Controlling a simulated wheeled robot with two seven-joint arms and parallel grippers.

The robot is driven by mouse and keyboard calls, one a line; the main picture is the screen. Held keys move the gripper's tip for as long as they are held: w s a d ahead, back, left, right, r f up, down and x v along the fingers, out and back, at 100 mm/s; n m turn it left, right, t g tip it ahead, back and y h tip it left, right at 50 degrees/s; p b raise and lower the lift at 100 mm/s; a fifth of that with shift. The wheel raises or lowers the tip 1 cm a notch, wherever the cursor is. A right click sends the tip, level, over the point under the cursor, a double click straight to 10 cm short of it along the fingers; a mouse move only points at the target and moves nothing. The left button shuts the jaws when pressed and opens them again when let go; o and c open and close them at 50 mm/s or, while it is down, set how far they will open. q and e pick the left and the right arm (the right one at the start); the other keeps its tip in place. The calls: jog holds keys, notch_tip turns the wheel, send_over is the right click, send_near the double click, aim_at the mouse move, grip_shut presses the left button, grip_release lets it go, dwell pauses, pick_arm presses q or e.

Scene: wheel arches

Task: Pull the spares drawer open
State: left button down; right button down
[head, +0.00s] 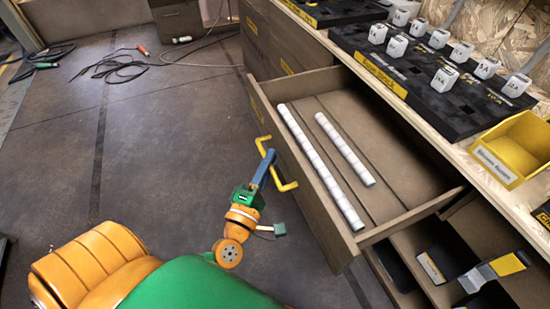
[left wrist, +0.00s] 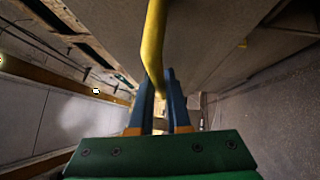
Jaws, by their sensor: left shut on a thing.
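The wooden drawer (head: 320,205) stands pulled out from the bench, with its inside showing in the head view. Its label (head: 257,108) is too small to read. Two white segmented rods (head: 315,165) (head: 345,150) lie in it. My left gripper (head: 267,160) is shut on the yellow bar handle (head: 287,187) on the drawer's front. In the left wrist view the handle (left wrist: 153,45) runs down between the blue fingers (left wrist: 159,76). The right gripper is not in view.
The bench top above holds a black board (head: 430,80) with several white blocks and a yellow bin (head: 515,145). Cables (head: 115,65) lie on the floor at the back left. The floor left of the drawer is clear.

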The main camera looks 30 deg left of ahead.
pick_arm(q)
jog(key=shift+s+a, duration=0.15)
jog(key=shift+s, duration=0.05)
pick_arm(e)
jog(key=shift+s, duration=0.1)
pick_arm(q)
jog(key=c, duration=0.9)
grip_release()
jog(key=s+d+f, duration=0.1)
jog(key=s, duration=0.6)
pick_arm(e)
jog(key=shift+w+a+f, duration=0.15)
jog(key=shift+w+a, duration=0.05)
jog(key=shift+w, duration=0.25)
